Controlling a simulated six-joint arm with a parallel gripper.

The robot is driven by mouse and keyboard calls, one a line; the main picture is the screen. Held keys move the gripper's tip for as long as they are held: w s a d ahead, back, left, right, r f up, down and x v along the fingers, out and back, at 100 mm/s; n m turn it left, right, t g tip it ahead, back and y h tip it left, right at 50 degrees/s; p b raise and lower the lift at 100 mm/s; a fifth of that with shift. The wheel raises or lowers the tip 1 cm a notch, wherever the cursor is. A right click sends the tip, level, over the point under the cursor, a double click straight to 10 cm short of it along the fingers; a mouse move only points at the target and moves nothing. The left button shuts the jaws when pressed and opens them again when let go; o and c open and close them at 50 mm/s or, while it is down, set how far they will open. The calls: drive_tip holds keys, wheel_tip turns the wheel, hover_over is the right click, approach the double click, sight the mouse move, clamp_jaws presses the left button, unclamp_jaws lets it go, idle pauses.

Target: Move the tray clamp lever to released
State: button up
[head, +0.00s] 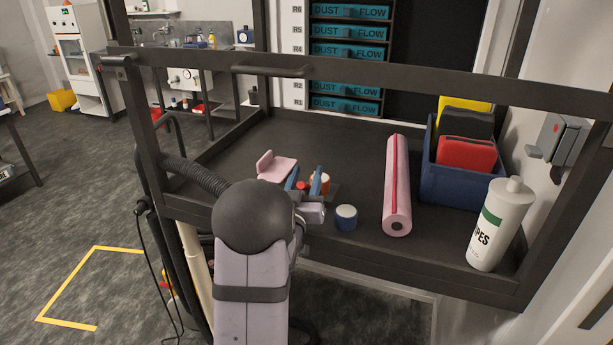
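My gripper (304,183) is over the dark tray surface (350,150), left of its middle. Its two blue fingers stand apart, and a small red part shows between them; I cannot tell what it belongs to. I cannot tell whether this is the tray clamp lever. No other lever can be made out clearly. My arm hides part of the tray's near left edge.
A pink L-shaped piece (277,167), an orange-and-white roll (321,183) and a blue-and-white roll (346,217) are near my gripper. A dark rail (400,75) crosses above.

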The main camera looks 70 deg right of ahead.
sight(301, 189)
drive_tip(key=s+a+f+b, duration=0.1)
drive_tip(key=a+b, duration=0.1)
drive_tip(key=a, duration=0.5)
drive_tip(key=shift+r, duration=0.1)
idle(0.4)
drive_tip(key=r+p, duration=0.1)
drive_tip(key=p, duration=0.3)
drive_tip(key=shift+y, duration=0.4)
drive_tip(key=p, duration=0.2)
drive_tip(key=shift+f+y+p, duration=0.1)
drive_tip(key=shift+y+p, duration=0.2)
drive_tip(key=shift+p, duration=0.05)
drive_tip(key=shift+f+g+p, duration=0.25)
drive_tip(key=shift+g+p, duration=0.05)
drive_tip(key=shift+p, duration=0.05)
drive_tip(key=shift+w+d+p, duration=0.25)
drive_tip(key=shift+d+p, duration=0.5)
drive_tip(key=shift+d, duration=1.05)
drive_tip(key=shift+w+d+p, duration=0.2)
drive_tip(key=shift+d+p, duration=0.5)
drive_tip(key=shift+d, duration=1.1)
